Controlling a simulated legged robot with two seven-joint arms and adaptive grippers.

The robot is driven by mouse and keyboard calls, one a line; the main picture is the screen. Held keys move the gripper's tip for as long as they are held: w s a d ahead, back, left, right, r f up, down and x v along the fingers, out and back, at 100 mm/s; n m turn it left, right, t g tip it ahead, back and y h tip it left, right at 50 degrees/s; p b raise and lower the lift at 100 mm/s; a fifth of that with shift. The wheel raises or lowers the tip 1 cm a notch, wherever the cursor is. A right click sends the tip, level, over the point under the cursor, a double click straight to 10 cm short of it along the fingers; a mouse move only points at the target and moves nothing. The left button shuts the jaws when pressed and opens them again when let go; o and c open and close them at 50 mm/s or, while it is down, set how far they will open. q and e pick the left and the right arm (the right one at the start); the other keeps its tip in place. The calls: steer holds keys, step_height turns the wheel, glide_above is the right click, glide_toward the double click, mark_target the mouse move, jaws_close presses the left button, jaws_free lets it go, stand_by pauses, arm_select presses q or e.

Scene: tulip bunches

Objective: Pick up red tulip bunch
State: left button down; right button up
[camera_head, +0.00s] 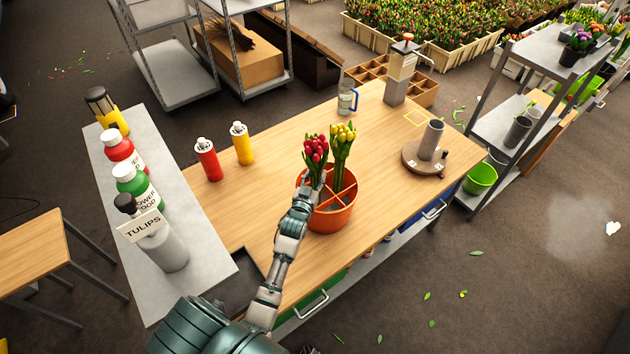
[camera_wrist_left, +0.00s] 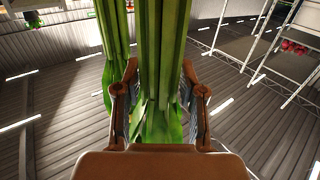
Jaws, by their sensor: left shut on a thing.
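The red tulip bunch (camera_head: 316,150) stands upright in the left part of a round orange divided pot (camera_head: 333,218) on the wooden table. A yellow tulip bunch (camera_head: 342,139) stands close beside it on the right, in the same pot. My left gripper (camera_head: 304,190) is at the red bunch's stems, at the pot's left rim. In the left wrist view, its brown fingers (camera_wrist_left: 160,100) are shut around thick green stems (camera_wrist_left: 163,60); another green stem bundle (camera_wrist_left: 112,40) stands just left of them. The bunch's lower ends are hidden in the head view. My right gripper is not in view.
Red (camera_head: 207,160) and yellow (camera_head: 242,144) bottles stand left of the pot. A grey cylinder on a round base (camera_head: 431,140) is at the right, and a glass jug (camera_head: 347,98) and a dispenser (camera_head: 400,75) are behind. A grey side table (camera_head: 196,240) holds several bottles.

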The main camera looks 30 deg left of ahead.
mark_target(315, 139)
arm_select(q)
step_height(315, 139, up, 18)
steer(key=shift+r+b, duration=0.1)
steer(key=shift+b, duration=0.2)
